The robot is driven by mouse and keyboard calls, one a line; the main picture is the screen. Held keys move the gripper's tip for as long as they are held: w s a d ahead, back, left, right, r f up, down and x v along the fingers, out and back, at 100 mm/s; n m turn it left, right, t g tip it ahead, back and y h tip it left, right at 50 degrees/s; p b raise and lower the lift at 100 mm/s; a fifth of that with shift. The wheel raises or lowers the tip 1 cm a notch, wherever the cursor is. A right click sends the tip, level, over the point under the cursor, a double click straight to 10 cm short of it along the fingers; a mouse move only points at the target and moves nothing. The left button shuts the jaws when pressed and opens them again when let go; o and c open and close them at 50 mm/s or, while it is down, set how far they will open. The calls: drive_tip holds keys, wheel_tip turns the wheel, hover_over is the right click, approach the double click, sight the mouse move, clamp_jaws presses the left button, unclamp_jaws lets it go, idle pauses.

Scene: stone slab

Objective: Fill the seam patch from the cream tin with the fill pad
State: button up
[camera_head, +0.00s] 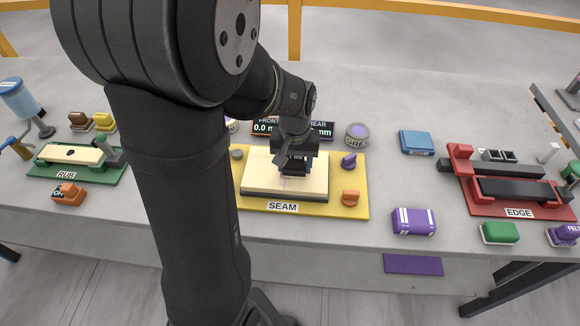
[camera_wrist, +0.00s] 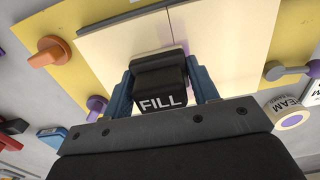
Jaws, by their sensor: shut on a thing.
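My gripper (camera_head: 294,166) is shut on the black fill pad (camera_wrist: 160,88), marked FILL in the wrist view. It is over the cream slab (camera_head: 262,178) on the yellow SEAM base (camera_head: 345,207). The thin seam line (camera_wrist: 167,27) runs across the slab and ends at the pad in the wrist view. The pad hides part of the seam, and I cannot tell whether it touches the slab. The cream tin (camera_wrist: 291,117) lies to the right in the wrist view, with a purple-looking top; in the head view my arm partly hides it (camera_head: 232,126).
An orange knob (camera_head: 350,198) and a purple knob (camera_head: 349,160) stand on the base's right side. A grey-labelled tin (camera_head: 357,136) and a display (camera_head: 322,130) stand behind. A purple block (camera_head: 414,221) and red EDGE fixture (camera_head: 470,170) are right; the green RUB fixture (camera_head: 105,172) is left.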

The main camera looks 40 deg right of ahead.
drive_tip(key=shift+w+a, duration=0.15)
drive_tip(key=shift+w, duration=0.2)
drive_tip(key=shift+w+a, duration=0.8)
drive_tip(key=shift+a, duration=0.05)
drive_tip(key=shift+w+a+f, duration=0.15)
drive_tip(key=shift+w+a, duration=0.1)
drive_tip(key=shift+w, duration=0.25)
drive_tip(key=shift+w+d, duration=0.5)
drive_tip(key=shift+d, duration=0.1)
drive_tip(key=shift+s+d+r, duration=0.1)
drive_tip(key=shift+d+r, duration=0.1)
drive_tip(key=shift+d, duration=0.1)
drive_tip(key=shift+s+d+f, duration=0.25)
drive_tip(key=shift+s+d, duration=0.25)
drive_tip(key=shift+s, duration=0.1)
drive_tip(key=shift+s+d+r, duration=0.1)
drive_tip(key=shift+s+d, duration=0.5)
drive_tip(key=shift+d, duration=0.2)
drive_tip(key=shift+w+d+r, duration=0.1)
drive_tip(key=shift+w+d, duration=0.45)
drive_tip(key=shift+w, duration=0.05)
drive_tip(key=shift+w+a+f, duration=0.1)
drive_tip(key=shift+w+f, duration=0.1)
drive_tip(key=shift+w, duration=0.1)
drive_tip(key=shift+w+a+r, duration=0.15)
drive_tip(key=shift+w+a, duration=1.1)
drive_tip(key=shift+a, duration=0.05)
wheel_tip(320, 180, up, 9)
drive_tip(key=shift+f, duration=0.2)
